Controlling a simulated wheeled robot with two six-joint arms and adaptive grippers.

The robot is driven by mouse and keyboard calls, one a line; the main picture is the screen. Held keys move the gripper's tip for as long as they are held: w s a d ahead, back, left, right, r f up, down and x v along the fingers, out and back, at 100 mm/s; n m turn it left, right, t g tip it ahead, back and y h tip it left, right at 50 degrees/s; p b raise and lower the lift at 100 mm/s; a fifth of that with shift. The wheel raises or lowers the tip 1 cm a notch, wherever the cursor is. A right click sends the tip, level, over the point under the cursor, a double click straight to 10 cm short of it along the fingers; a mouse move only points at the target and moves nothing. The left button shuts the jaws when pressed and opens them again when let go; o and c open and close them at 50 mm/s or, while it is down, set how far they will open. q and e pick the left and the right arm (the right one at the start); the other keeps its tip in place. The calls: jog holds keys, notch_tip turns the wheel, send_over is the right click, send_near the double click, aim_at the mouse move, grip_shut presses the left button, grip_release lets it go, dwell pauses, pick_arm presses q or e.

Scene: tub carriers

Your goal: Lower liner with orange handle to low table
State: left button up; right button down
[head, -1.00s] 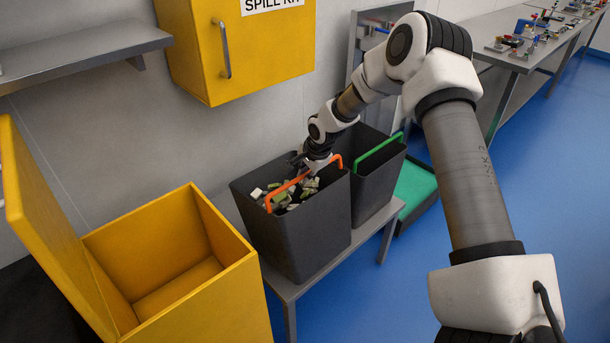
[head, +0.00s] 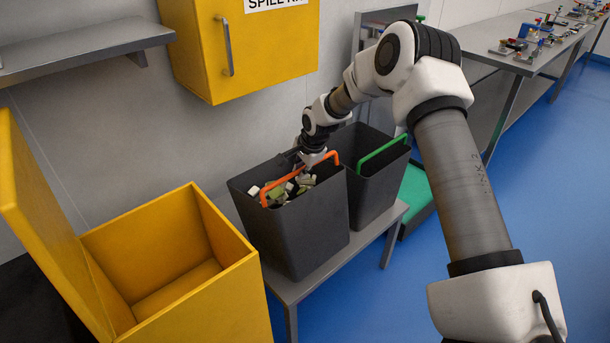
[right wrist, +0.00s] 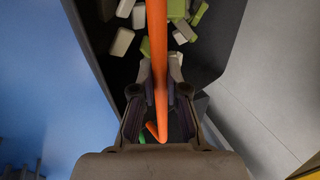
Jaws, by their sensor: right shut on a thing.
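The dark grey liner (head: 305,228) with the orange handle (head: 283,182) is at the left end of the low grey table (head: 335,265). Whether its base touches the top I cannot tell. It holds several pale and green blocks (head: 278,193). My right gripper (head: 313,160) is shut on the orange handle above the liner's opening. In the right wrist view the handle (right wrist: 157,38) runs between the two fingers (right wrist: 158,80), with blocks below. My left gripper is not in view.
A second dark liner with a green handle (head: 382,154) stands close at the right. An open yellow bin (head: 190,310) stands at the left. A yellow cabinet (head: 270,55) hangs on the wall behind. A green-floored tray (head: 417,192) is right of the table.

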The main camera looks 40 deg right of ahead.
jog(key=shift+w+a+b, duration=0.15)
jog(key=shift+w+b, duration=0.3)
jog(key=shift+w, duration=0.9)
jog(key=shift+w+a+b, duration=0.1)
jog(key=shift+w+b, duration=0.3)
jog(key=shift+w, duration=0.95)
notch_tip(320, 180, down, 4)
jog(key=shift+f+b, duration=0.1)
jog(key=shift+b, duration=0.4)
jog(key=shift+s, duration=0.1)
